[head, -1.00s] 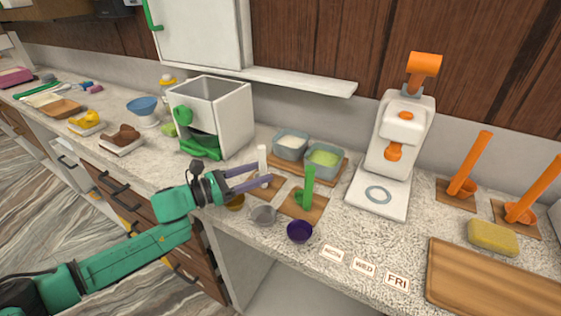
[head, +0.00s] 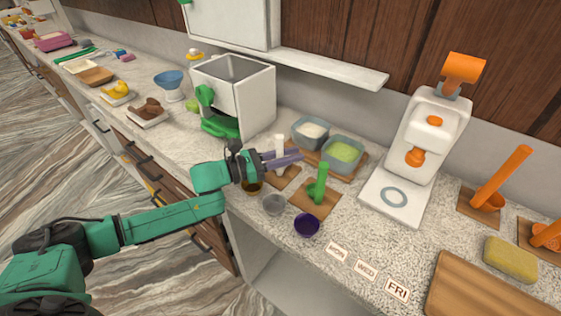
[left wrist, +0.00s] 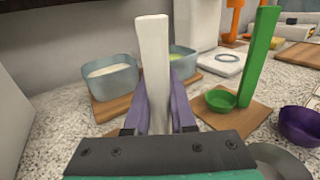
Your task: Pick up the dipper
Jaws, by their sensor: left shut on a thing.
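A white dipper (head: 279,141) stands upright, its handle between the purple fingers of my left gripper (head: 284,158). In the left wrist view, the white handle (left wrist: 153,60) rises between the two fingers (left wrist: 160,105), which are shut on it. The dipper's lower end is hidden by my gripper, so I cannot tell whether it touches its small wooden board (head: 287,182). A green dipper (head: 320,184) stands on a separate board just to the right, apart from my gripper; it also shows in the left wrist view (left wrist: 258,60). My right gripper is not in view.
Two tubs, one with white (head: 311,130) and one with green contents (head: 342,152), stand behind the gripper. A grey cup (head: 273,204) and purple bowl (head: 307,225) stand near the front edge. A white box (head: 253,95) is behind left; a white-and-orange machine (head: 418,140) is right.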

